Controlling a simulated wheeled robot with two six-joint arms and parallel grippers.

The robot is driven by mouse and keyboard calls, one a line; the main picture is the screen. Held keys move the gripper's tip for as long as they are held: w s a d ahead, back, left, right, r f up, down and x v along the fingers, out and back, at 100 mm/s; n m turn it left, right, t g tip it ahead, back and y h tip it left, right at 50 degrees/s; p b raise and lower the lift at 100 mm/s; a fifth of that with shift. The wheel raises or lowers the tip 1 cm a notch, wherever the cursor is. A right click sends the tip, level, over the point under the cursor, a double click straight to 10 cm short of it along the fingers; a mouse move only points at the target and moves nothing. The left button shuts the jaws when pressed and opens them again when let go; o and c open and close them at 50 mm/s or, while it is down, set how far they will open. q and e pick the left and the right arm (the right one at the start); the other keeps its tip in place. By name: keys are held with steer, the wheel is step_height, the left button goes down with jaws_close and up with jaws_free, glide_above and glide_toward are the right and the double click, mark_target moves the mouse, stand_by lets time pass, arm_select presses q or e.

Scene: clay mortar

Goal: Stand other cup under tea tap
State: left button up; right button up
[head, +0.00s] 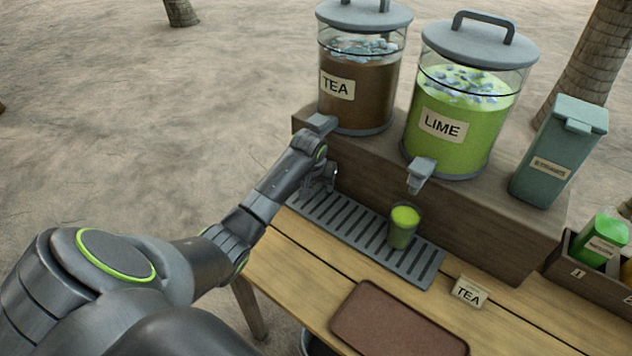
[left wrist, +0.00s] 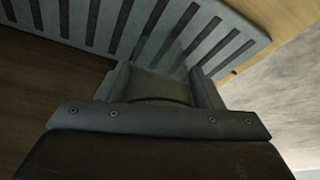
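The tea dispenser (head: 357,75) stands on the wooden riser, its grey tap (head: 321,123) above the left end of the slatted drip tray (head: 365,235). My left gripper (head: 328,180) is low under this tap, over the tray's left end, partly hidden by its own arm. In the left wrist view its fingers (left wrist: 164,85) are apart, with a faint see-through cup (left wrist: 165,70) filling the gap. The cup appears empty, and I cannot tell whether it touches the tray. Another cup with green drink (head: 403,228) stands on the tray below the lime tap (head: 420,174). My right gripper is not in view.
The lime dispenser (head: 461,105) and a teal lidded container (head: 560,150) stand on the riser (head: 450,215). A brown tray (head: 395,322) and a TEA card (head: 468,292) are on the table in front. A compartment box (head: 580,272) is at the right.

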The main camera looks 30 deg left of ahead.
arm_select(q)
steer(key=o, duration=0.4)
steer(key=shift+s+r, duration=0.1)
steer(key=shift+r, duration=0.4)
steer(key=shift+s+d+r, duration=0.1)
steer(key=shift+s+r, duration=0.1)
steer(key=shift+s, duration=0.1)
steer(key=s+d, duration=0.1)
steer(key=s, duration=0.2)
steer(key=s+d, duration=0.1)
steer(key=s, duration=0.3)
steer(key=s+d, duration=0.2)
steer(key=s, duration=0.2)
